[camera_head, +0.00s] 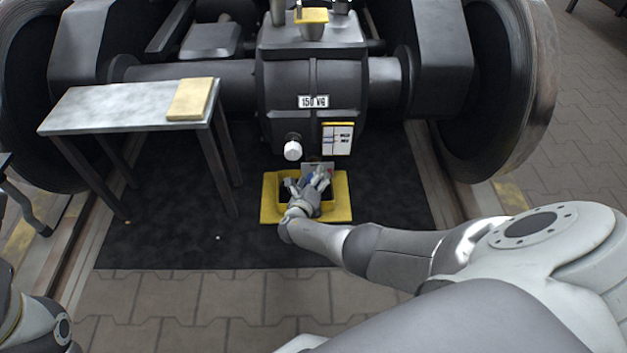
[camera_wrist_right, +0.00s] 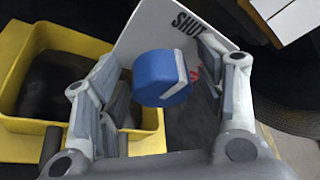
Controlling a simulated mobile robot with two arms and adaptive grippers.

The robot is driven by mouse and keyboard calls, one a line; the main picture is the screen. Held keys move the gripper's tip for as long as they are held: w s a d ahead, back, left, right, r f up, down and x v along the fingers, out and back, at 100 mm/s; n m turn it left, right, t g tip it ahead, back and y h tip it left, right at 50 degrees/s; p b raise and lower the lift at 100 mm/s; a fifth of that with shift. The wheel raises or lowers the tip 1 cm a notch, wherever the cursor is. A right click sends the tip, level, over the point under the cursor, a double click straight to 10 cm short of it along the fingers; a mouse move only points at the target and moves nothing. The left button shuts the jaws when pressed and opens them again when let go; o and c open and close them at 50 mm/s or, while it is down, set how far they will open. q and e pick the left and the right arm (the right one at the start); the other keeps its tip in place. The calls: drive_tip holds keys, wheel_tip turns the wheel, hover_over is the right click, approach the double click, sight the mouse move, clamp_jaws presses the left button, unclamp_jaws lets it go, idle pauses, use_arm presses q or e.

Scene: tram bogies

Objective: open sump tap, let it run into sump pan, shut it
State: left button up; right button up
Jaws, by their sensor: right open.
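The sump tap's blue handle (camera_wrist_right: 160,78), with a pale bar across its face, stands between the fingers of my right gripper (camera_wrist_right: 165,95) in the wrist view. The fingers are open on either side of it. A white plate (camera_wrist_right: 150,28) behind it shows "SHUT", cut off, and a red mark. The head view shows my right gripper (camera_head: 308,184) over the yellow sump pan (camera_head: 270,212), below the gearbox (camera_head: 310,105). The pan's inside (camera_wrist_right: 65,85) is dark; I cannot tell whether it holds liquid. No stream shows. My left gripper is out of view.
A white knob (camera_head: 292,150) and a small card (camera_head: 337,138) are on the gearbox front. A low bench (camera_head: 110,106) with a yellow pad (camera_head: 190,98) stands at left. Large wheels (camera_head: 505,85) flank the gearbox. The dark mat (camera_head: 180,240) is clear in front.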

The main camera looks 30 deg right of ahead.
drive_tip(key=shift+a, duration=0.1)
drive_tip(key=v, duration=1.1)
drive_tip(key=shift+s+a, duration=0.3)
drive_tip(key=shift+r, duration=0.1)
idle(0.4)
